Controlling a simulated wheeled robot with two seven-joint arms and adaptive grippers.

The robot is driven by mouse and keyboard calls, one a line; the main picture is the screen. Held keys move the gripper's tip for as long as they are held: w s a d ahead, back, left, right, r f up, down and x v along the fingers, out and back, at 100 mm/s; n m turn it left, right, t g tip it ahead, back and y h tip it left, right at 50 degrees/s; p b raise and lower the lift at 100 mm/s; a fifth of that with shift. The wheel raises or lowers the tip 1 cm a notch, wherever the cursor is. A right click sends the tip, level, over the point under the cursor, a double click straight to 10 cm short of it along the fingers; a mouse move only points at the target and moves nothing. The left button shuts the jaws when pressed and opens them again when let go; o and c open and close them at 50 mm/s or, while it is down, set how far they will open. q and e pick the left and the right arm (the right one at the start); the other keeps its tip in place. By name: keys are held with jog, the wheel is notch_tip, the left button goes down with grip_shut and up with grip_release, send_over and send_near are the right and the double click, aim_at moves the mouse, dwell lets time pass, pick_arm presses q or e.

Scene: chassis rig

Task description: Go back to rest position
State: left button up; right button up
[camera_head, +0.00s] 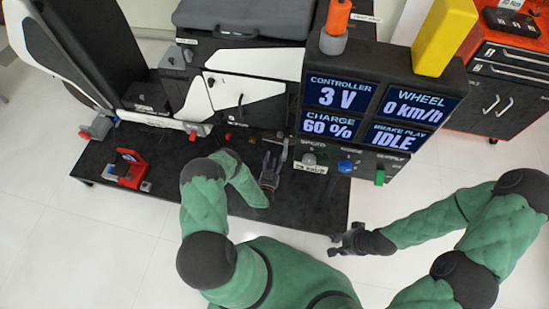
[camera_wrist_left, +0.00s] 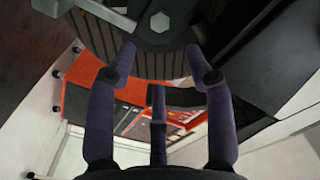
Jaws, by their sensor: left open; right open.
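My left gripper (camera_head: 270,168) is open and reaches over the black platform, just in front of the panel with the knobs. In the left wrist view its dark purple fingers (camera_wrist_left: 163,78) are spread with nothing between them. A dark ribbed round part (camera_wrist_left: 150,55) lies beyond the fingertips there; I cannot tell whether they touch it. My right gripper (camera_head: 343,240) is open and empty, beside the platform's right front corner. Both arms are green with dark joints.
A black platform (camera_head: 85,160) carries the chassis rig, with a red clamp-like part (camera_head: 130,168) at its left. A display box (camera_head: 366,110) reads 3 V, 60 %, 0 km/h and IDLE. A red cabinet (camera_head: 505,75) stands at right. Pale floor (camera_head: 50,235) is clear at lower left.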

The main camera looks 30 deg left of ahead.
pick_arm(q)
jog(key=shift+w, duration=0.1)
dwell(0.3)
jog(key=s+d+r+n+g+h+p, duration=0.1)
jog(key=d+r+g+h+p, duration=0.15)
jog(key=d+g, duration=0.2)
jog(key=s+d+r+n+g+h+p, duration=0.2)
jog(key=d+r+g+h, duration=0.1)
jog(key=d, duration=0.3)
jog(key=s+d+r+n+g+h+p, duration=0.1)
jog(key=s+d+r+g, duration=0.1)
jog(key=s, duration=0.5)
jog(key=s+d+r+g+h+p, duration=0.1)
jog(key=s+d+r+g, duration=0.2)
jog(key=s+r, duration=0.4)
jog(key=s+d+r+n+g+h+p, duration=0.1)
jog(key=s+d+r+g, duration=0.2)
jog(key=s, duration=0.4)
jog(key=shift+s+r+n+g, duration=0.35)
jog(key=shift+r+g, duration=0.4)
jog(key=shift+r, duration=0.2)
